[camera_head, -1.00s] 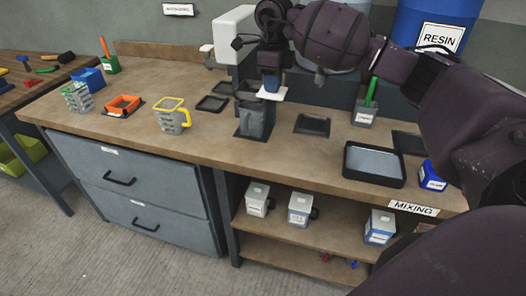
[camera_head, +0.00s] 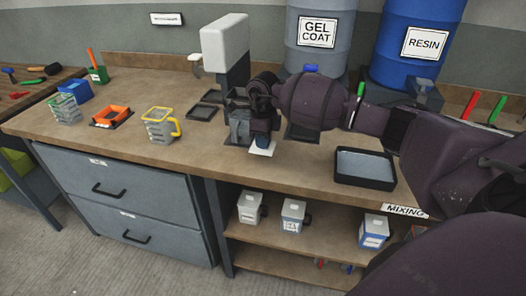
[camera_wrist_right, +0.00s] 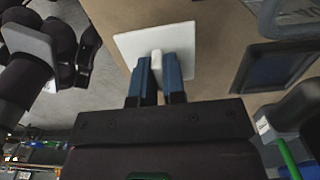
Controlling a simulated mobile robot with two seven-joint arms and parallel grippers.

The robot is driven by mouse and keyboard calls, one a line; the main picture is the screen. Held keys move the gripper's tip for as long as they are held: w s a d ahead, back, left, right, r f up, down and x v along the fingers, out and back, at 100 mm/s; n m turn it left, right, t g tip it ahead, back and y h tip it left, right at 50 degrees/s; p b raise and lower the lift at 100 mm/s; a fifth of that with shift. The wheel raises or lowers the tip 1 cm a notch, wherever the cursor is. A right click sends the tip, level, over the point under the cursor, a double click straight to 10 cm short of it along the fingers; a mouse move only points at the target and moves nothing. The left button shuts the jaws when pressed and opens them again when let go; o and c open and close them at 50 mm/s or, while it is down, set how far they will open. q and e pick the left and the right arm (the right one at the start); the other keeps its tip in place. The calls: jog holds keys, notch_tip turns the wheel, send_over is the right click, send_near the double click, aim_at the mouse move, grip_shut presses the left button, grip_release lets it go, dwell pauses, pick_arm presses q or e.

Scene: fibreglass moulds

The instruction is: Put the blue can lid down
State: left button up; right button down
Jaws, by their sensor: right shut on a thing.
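The lid is a flat white square plate (camera_head: 262,149) with a small knob. It also shows in the right wrist view (camera_wrist_right: 128,43). My right gripper (camera_head: 262,138) is shut on the knob, its blue fingers (camera_wrist_right: 157,78) either side of it. The lid is roughly level, over the bench top near its front edge. Whether it touches the wood I cannot tell. A grey can (camera_head: 238,126) stands just left of and behind the gripper, partly hidden by it. My left gripper is not in view.
The wooden bench (camera_head: 200,146) has free room left of the lid. A black-rimmed tray (camera_head: 365,168) lies to the right. Lidded cans (camera_head: 293,214) stand on the shelf below.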

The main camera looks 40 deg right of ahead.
aim_at(263, 151)
jog(key=shift+f, duration=2.1)
jog(key=shift+f, duration=0.15)
jog(key=c, duration=1.2)
grip_release()
